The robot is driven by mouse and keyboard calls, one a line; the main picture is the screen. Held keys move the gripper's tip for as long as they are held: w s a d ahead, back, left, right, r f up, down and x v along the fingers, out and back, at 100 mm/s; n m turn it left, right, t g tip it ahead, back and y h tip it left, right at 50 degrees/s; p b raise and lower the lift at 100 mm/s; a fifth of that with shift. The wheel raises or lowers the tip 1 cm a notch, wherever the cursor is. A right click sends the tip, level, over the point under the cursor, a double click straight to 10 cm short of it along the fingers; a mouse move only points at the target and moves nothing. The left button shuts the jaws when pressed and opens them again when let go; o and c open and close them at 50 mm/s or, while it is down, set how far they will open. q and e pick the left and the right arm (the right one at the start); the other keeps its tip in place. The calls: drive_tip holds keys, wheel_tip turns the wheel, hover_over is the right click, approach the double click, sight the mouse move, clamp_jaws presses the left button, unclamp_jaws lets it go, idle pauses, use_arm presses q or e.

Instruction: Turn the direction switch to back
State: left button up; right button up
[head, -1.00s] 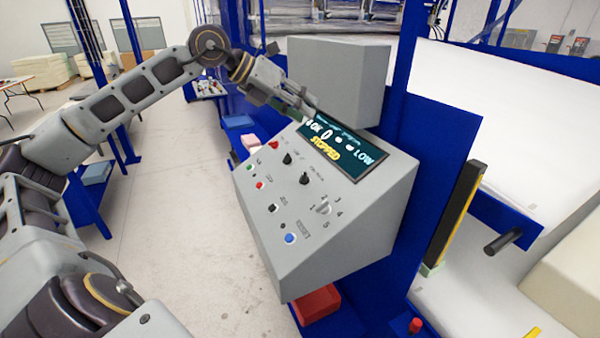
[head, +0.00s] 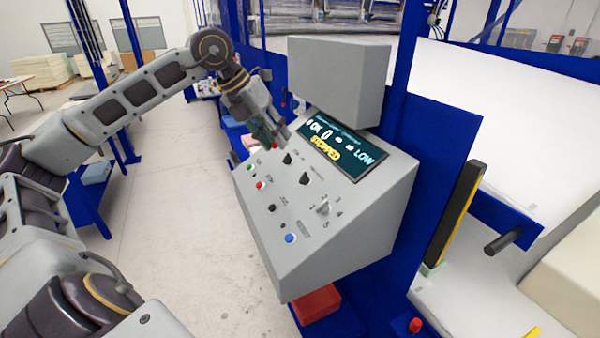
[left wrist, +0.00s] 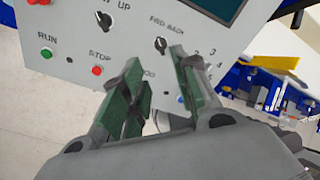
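The direction switch is a black rotary knob (head: 304,179) under a label on the sloped grey control panel (head: 345,215). In the left wrist view the same knob (left wrist: 160,45) sits below the "FWD-BACK" label, just beyond the fingertips. Which side its pointer faces is too small to tell. My left gripper (head: 277,142) hangs over the panel's upper left edge. In the left wrist view its two green-padded fingers (left wrist: 156,62) stand apart with nothing between them, and they appear clear of the knob. My right gripper is not in view.
Another black knob (head: 287,158) is close to the gripper. A green RUN button (left wrist: 46,53), a red STOP button (left wrist: 97,70) and a blue button (head: 290,238) are also on the panel. The display (head: 340,146) reads STOPPED. A grey box (head: 340,80) rises behind it.

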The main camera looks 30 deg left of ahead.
use_arm(q)
drive_tip(key=p, duration=0.3)
approach(302, 175)
drive_tip(key=shift+w+f, duration=0.6)
drive_tip(key=shift+f, duration=0.55)
drive_tip(key=shift+d+p+x, duration=0.15)
drive_tip(key=shift+p+x, duration=0.25)
drive_tip(key=shift+x, duration=0.55)
drive_tip(key=shift+d+p+x, duration=0.2)
drive_tip(key=shift+p+x, duration=0.15)
drive_tip(key=shift+x, duration=0.6)
drive_tip(key=shift+p+x, duration=0.3)
drive_tip(key=shift+x, duration=0.8)
drive_tip(key=shift+c, duration=0.4)
clamp_jaws()
